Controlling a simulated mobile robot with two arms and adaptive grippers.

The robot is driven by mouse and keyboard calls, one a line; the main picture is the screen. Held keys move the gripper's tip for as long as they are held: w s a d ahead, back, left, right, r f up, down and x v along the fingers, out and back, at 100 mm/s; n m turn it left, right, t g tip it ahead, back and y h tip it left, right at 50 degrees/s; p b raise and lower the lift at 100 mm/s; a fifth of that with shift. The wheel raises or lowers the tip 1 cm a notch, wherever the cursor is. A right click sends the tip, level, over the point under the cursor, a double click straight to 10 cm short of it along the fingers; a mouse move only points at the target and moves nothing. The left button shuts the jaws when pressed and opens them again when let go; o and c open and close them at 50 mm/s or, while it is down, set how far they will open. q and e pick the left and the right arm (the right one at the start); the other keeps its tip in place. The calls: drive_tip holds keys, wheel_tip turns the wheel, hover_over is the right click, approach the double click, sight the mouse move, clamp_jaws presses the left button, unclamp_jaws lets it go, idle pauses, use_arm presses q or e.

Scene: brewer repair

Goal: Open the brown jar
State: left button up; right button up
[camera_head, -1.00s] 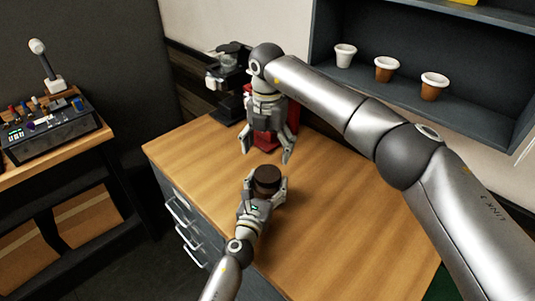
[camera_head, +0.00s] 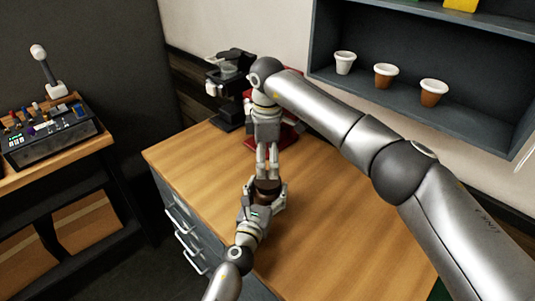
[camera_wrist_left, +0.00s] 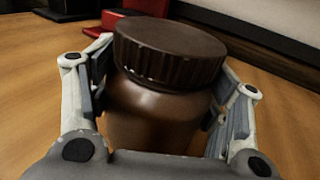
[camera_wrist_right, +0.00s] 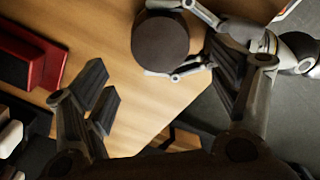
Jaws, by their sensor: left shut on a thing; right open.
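The brown jar (camera_wrist_left: 155,118) stands upright on the wooden table with its dark ribbed lid (camera_wrist_left: 168,50) on. My left gripper (camera_head: 264,194) is shut around the jar's body, one finger on each side, below the lid. My right gripper (camera_head: 267,160) points down just above the jar in the head view. In the right wrist view its fingers (camera_wrist_right: 160,88) are apart with nothing between them. The round lid top (camera_wrist_right: 160,42) lies toward the upper edge of that view, off the middle of the finger gap. The gap in height to the lid is hard to tell.
A black coffee machine (camera_head: 228,88) and a red object (camera_head: 284,128) stand at the back of the table (camera_head: 330,220). A shelf (camera_head: 470,115) with several cups is on the right wall. The table is clear to the right of the jar.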

sight(268, 179)
wheel_tip(268, 179, down, 7)
drive_tip(key=shift+r, duration=0.15)
